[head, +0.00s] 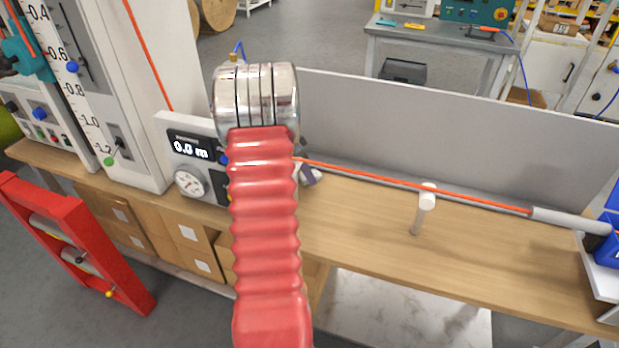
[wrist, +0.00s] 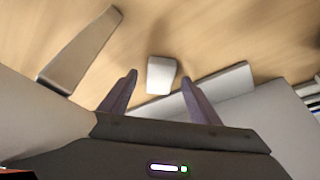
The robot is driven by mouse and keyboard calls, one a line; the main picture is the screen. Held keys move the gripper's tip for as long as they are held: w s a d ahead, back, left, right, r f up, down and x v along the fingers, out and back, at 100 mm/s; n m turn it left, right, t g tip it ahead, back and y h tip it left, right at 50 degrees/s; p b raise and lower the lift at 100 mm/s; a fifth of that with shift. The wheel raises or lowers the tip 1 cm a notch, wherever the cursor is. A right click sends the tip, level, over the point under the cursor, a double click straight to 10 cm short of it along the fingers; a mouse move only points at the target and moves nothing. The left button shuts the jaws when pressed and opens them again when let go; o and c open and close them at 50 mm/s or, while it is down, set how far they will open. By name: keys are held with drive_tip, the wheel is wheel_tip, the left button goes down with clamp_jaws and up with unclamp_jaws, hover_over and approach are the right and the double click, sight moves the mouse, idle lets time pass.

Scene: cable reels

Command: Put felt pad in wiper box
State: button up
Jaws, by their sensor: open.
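A small whitish block (wrist: 161,75), which looks like the felt pad, lies on the wooden bench top in the wrist view. My gripper (wrist: 160,80) is open, with one dark purple finger on each side of the block. I cannot tell whether the fingers touch it or are still above it. In the head view my gripper (head: 311,176) is mostly hidden behind my red arm, and only part of a purple finger shows beside the gauge unit. I cannot make out for certain which thing is the wiper box.
A gauge unit (head: 189,150) reading 0.0 m stands left of my arm. An orange cable (head: 455,192) runs right past a white post (head: 425,200). A grey panel (head: 440,145) backs the bench (head: 480,250). A blue box (head: 608,240) is at the right edge.

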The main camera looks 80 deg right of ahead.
drive_tip(key=shift+s+d+f, duration=0.15)
drive_tip(key=shift+f, duration=0.3)
drive_tip(key=c, duration=1.2)
wheel_tip(320, 180, up, 10)
idle(0.4)
idle(0.4)
